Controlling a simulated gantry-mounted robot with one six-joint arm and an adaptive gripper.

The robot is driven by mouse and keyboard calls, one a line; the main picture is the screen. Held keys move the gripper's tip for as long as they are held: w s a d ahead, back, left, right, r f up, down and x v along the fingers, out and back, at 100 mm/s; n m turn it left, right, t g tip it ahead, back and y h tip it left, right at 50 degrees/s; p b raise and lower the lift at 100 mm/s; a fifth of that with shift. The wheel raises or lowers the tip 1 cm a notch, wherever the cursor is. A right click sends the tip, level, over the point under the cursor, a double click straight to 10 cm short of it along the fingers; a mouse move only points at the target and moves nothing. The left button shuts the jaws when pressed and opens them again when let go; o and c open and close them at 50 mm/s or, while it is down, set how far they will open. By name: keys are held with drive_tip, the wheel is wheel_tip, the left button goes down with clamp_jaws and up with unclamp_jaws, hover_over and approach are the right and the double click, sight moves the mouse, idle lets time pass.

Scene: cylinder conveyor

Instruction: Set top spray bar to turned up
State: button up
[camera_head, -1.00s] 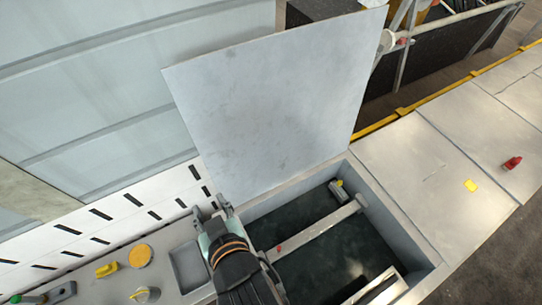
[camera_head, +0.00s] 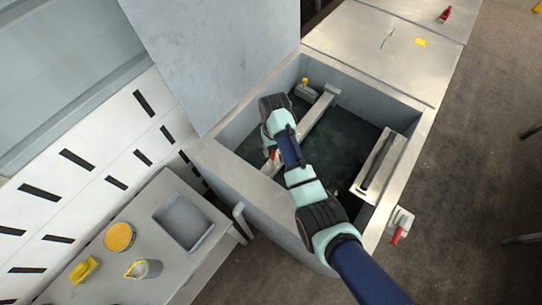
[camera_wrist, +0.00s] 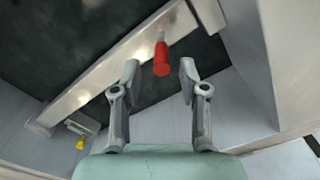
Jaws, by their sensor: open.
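The spray bar is a pale metal beam (camera_head: 318,113) crossing the open conveyor box in the head view; it also runs diagonally in the wrist view (camera_wrist: 110,70). A short red handle (camera_wrist: 161,60) sticks out from it toward my gripper, and part of it shows in the head view (camera_head: 273,154). My gripper (camera_wrist: 159,74) is open, with one finger on each side of the handle's line. The handle's end lies near the fingertips, and I cannot tell whether it touches them. In the head view my arm hides part of the bar and the fingers.
The box's wall (camera_head: 215,150) stands close around my gripper. A raised lid (camera_head: 230,50) stands behind the box. A yellow-topped fitting (camera_head: 306,90) sits inside at the far end, and a metal block (camera_head: 378,168) lies at right. A red handle (camera_head: 397,235) is outside.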

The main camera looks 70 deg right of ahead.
sight(273, 156)
wheel_tip(273, 156, down, 5)
drive_tip(key=shift+b, duration=0.5)
drive_tip(key=shift+a, duration=0.1)
clamp_jaws()
